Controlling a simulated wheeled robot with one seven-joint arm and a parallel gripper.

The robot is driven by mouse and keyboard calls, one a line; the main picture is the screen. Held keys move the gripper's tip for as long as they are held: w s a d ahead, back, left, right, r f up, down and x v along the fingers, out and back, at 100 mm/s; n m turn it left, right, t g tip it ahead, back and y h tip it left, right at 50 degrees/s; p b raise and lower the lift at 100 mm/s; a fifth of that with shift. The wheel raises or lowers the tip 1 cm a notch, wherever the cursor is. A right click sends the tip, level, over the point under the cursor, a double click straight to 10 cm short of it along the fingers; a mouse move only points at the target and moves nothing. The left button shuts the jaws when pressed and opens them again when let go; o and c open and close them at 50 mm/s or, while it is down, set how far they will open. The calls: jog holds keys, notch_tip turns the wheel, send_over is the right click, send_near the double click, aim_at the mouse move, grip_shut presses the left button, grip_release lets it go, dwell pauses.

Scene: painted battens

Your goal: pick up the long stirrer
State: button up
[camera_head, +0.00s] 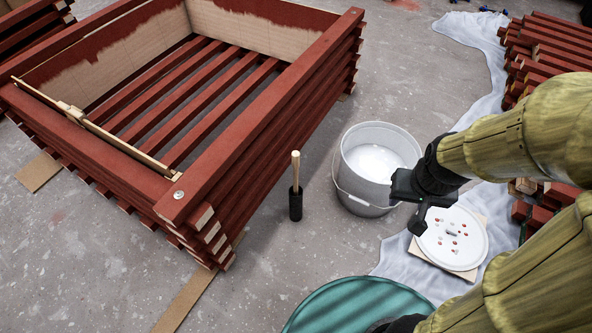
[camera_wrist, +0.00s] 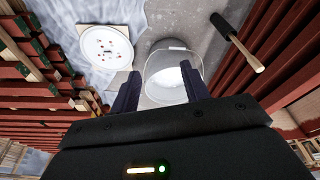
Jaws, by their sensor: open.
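A long thin pale wooden stick (camera_head: 130,143), which looks like the long stirrer, lies across the left corner of the red batten stack in the head view. A short wider pale piece (camera_head: 72,112) sits at its middle; I cannot tell whether it is part of the stick. My gripper (camera_head: 408,207) is open and empty, beside the bucket and far to the right of the stick. In the wrist view its two dark fingers stand apart (camera_wrist: 161,84), with the bucket beyond them. The stick is not recognisable in the wrist view.
A white bucket (camera_head: 350,185) holds white liquid. A black-ended tool with a wooden handle (camera_head: 296,170) stands upright between the bucket and the batten stack (camera_head: 265,120). A spotted white lid (camera_head: 435,250) and teal round object (camera_head: 350,305) are near. Grey floor shows between.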

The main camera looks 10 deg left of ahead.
jog(key=w+p+v, duration=0.2)
jog(key=p+v, duration=0.6)
jog(key=v, duration=0.2)
jog(key=shift+r, duration=0.4)
jog(key=shift+w, duration=0.1)
jog(key=shift+c, duration=1.1)
jog(key=shift+w+d, duration=0.1)
